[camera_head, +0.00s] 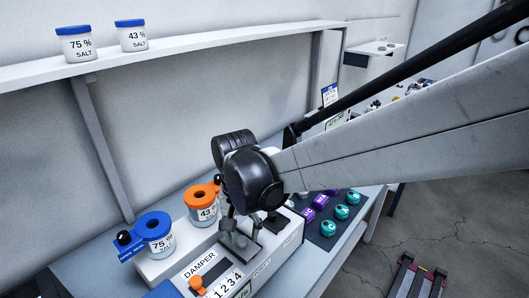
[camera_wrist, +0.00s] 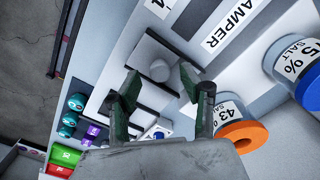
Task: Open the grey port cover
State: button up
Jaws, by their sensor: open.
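The port cover (camera_wrist: 160,69) shows in the wrist view as a pale grey plate with a round knob, set on the white box with dark strips along its edges. In the head view the cover (camera_head: 241,244) is partly hidden beneath my gripper. My gripper (camera_wrist: 160,82) is open and empty. Its two dark green fingers stand apart, one on each side of the knob in the picture. I cannot tell whether they touch it. In the head view my gripper (camera_head: 240,228) points down over the cover. The cover appears to lie flat on the box.
A jar with a blue ring (camera_head: 155,232) and a jar with an orange ring (camera_head: 202,203) stand behind the box. The DAMPER panel with an orange knob (camera_head: 197,284) lies front left. Teal knobs (camera_head: 341,211) and purple pieces sit on a dark mat at right. A shelf holds two jars.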

jog(key=shift+f, duration=0.9)
grip_shut()
